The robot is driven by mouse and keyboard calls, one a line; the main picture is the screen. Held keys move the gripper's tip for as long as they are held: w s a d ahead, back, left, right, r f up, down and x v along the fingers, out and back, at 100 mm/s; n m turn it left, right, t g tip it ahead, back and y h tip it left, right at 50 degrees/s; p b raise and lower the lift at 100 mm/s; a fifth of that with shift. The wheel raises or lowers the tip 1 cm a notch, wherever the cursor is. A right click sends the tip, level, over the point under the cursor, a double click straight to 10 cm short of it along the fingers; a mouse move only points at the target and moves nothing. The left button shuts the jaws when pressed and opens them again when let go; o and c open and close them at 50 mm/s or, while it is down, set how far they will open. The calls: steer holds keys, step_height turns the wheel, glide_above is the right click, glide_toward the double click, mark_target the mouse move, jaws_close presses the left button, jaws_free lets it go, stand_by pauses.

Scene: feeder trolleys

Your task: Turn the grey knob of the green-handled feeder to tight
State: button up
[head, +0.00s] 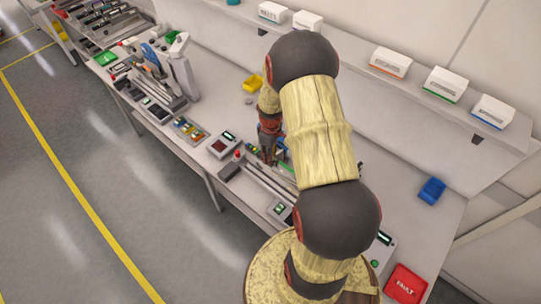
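My gripper (269,152) points down over the bench, at the near end of a long grey feeder (262,183) that my arm partly covers. A small blue part (281,146) shows beside the gripper. The fingers are too small and dark to tell whether they are open or shut. A green part (171,37) shows at the top of the grey upright unit at the left, but I cannot tell whether it is a feeder handle. I cannot make out the grey knob. My arm hides part of the bench.
A long grey bench (232,108) carries several small devices. A yellow bin (252,84), a blue bin (432,190) and a red FAULT tray (405,284) stand on it. White boxes (390,62) line the back shelf. The floor (90,180) at left is clear.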

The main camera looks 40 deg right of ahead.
steer(key=c, duration=0.6)
jaws_close()
steer(key=shift+m+b, duration=0.75)
steer(key=shift+m, duration=1.65)
steer(key=o, duration=0.8)
jaws_free()
steer(key=shift+o, duration=0.2)
step_height(320, 180, up, 12)
